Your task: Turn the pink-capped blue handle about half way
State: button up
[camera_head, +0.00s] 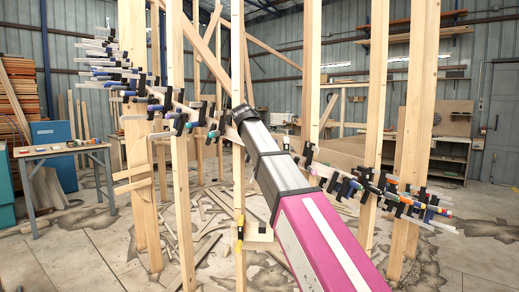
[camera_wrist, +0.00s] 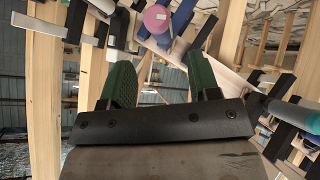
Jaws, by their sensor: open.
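The pink cap (camera_wrist: 157,18) of a handle shows at the top centre of the wrist view, with a short blue part (camera_wrist: 164,40) just below it. My gripper (camera_wrist: 157,72) is open, its two green fingers spread apart. The capped handle lies beyond the fingertips, in line with the gap between them, and nothing is seen between the fingers. In the head view my pink and grey arm reaches up to the clamp row; its end hides the fingers and this handle.
A curved row of clamps with black bars and coloured handles (camera_head: 126,80) runs between upright wooden posts (camera_head: 180,150). In the wrist view, black clamp bars (camera_wrist: 40,25) and a post (camera_wrist: 235,40) stand close by. Scrap wood litters the floor. A table (camera_head: 62,150) stands left.

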jog(key=shift+v, duration=0.85)
jog(key=s, duration=0.6)
jog(key=shift+s, duration=0.4)
jog(key=shift+a, duration=0.15)
